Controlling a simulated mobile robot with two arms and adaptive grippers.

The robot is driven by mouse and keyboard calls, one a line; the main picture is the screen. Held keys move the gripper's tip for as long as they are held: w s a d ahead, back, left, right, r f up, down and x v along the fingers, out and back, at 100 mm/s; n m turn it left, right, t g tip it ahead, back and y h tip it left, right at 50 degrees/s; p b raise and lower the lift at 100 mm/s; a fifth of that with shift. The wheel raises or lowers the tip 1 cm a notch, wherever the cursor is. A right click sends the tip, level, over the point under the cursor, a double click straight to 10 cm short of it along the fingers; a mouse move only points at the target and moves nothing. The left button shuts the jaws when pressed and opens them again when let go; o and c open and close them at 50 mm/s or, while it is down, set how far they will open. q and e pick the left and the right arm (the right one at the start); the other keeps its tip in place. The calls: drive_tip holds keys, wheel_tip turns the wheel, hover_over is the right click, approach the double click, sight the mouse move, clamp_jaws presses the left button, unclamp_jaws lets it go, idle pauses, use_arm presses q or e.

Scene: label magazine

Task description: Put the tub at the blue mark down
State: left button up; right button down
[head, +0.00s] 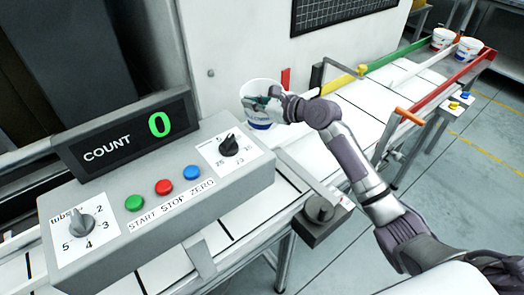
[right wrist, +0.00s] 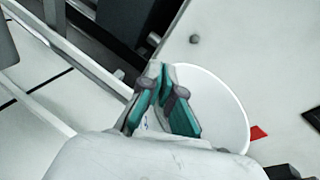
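A white tub (head: 259,91) with blue print stands upright behind the control box, over the white conveyor. My right gripper (head: 262,103) is at its near side. In the right wrist view, my right gripper (right wrist: 160,75) has its teal fingers close together on the wall of the tub (right wrist: 225,105), one on each side of it. I cannot tell whether the tub's base touches the conveyor. No blue mark on the line is clearly visible. My left gripper is not in view.
The control box (head: 165,205) with knobs, coloured buttons and a COUNT display (head: 125,140) reading 0 fills the near left. A red mark (head: 285,78) stands behind the tub. Two more tubs stand at the far end, between green (head: 395,53) and red (head: 452,83) rails.

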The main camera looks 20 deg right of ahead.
sight(252, 119)
drive_tip(key=shift+d+r+m+p, duration=0.1)
drive_tip(key=shift+r+m+p, duration=0.3)
drive_tip(key=shift+r+p, duration=0.15)
drive_tip(key=shift+m, duration=0.3)
wheel_tip(252, 119, down, 7)
drive_tip(key=shift+b, duration=0.35)
use_arm(q)
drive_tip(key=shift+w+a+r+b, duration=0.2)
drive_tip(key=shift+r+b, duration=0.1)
drive_tip(key=shift+b, duration=0.15)
use_arm(e)
drive_tip(key=shift+f, duration=1.85)
drive_tip(key=shift+f, duration=0.1)
drive_tip(key=c, duration=1.3)
unclamp_jaws()
